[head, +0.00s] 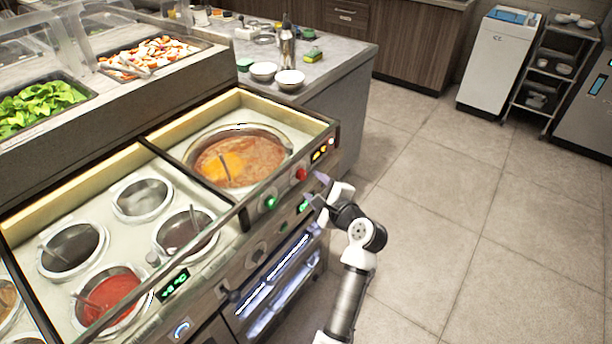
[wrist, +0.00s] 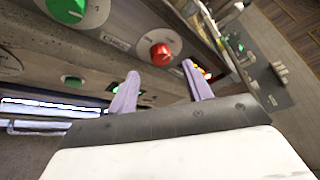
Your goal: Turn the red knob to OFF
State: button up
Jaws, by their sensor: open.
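The red knob (head: 301,174) is on the front panel of the sauce-well counter, at the right, below the large round well. In the wrist view the red knob (wrist: 161,54) sits on a pale round dial, ahead of my fingers and between their lines. My gripper (head: 318,190) is just right of and below the knob in the head view. In the wrist view my gripper (wrist: 160,82) shows two pale purple fingers spread apart with nothing between them. The fingertips appear short of the knob, not touching it. The dial's marks are too small to read.
A green knob (head: 271,202) sits left of the red knob on the same panel; it also shows in the wrist view (wrist: 66,10). A lit display (head: 322,150) is just right of the red knob. The floor (head: 450,190) to the right is clear.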

aim_at(304, 177)
jog(key=p+x, duration=0.1)
jog(key=x, duration=0.4)
jog(key=shift+w+a, duration=0.1)
jog(key=shift+w, duration=0.05)
jog(key=shift+f, duration=0.1)
jog(key=c, duration=1)
